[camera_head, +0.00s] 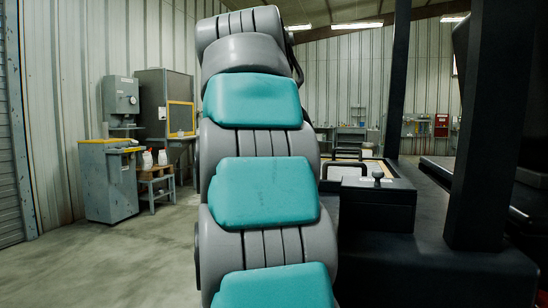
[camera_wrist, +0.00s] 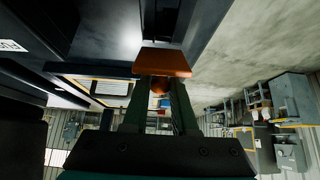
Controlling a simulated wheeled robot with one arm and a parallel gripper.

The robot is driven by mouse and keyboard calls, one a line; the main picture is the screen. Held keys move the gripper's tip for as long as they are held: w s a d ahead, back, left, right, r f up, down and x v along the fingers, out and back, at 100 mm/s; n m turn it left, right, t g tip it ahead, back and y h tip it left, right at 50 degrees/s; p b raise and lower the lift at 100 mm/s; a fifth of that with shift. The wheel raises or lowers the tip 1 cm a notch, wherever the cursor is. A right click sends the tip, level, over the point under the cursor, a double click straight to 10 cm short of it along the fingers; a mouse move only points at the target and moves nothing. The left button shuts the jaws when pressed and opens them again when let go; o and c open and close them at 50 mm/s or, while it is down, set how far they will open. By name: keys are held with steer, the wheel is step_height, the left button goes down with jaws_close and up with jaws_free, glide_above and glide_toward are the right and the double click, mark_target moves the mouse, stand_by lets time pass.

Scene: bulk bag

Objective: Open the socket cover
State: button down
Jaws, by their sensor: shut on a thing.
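In the wrist view, an orange piece that looks like the socket cover (camera_wrist: 166,61) sticks out from a dark vehicle panel. A rounded orange part of it shows between my fingers. My gripper (camera_wrist: 160,83) has one finger on each side of that part and is shut on it. The socket behind the cover is hidden, and I cannot tell how far the cover is tilted. In the head view, my grey and teal arm fills the middle and hides the gripper and the cover.
In the head view, a dark vehicle with a control box (camera_head: 377,203) and a black post (camera_head: 490,125) stands at right. A grey cabinet (camera_head: 108,180) and a small wooden table (camera_head: 156,179) stand at left. The concrete floor (camera_head: 120,255) at front left is clear.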

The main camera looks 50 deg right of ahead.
stand_by(0.4)
steer(key=c, duration=0.7)
jaws_free()
steer(key=shift+a+r, duration=0.1)
steer(key=shift+a+r, duration=0.2)
steer(key=shift+r, duration=0.1)
steer(key=s+a, duration=0.5)
steer(key=a, duration=0.6)
steer(key=shift+a+b, duration=0.15)
steer(key=shift+b, duration=0.25)
steer(key=shift+r, duration=0.1)
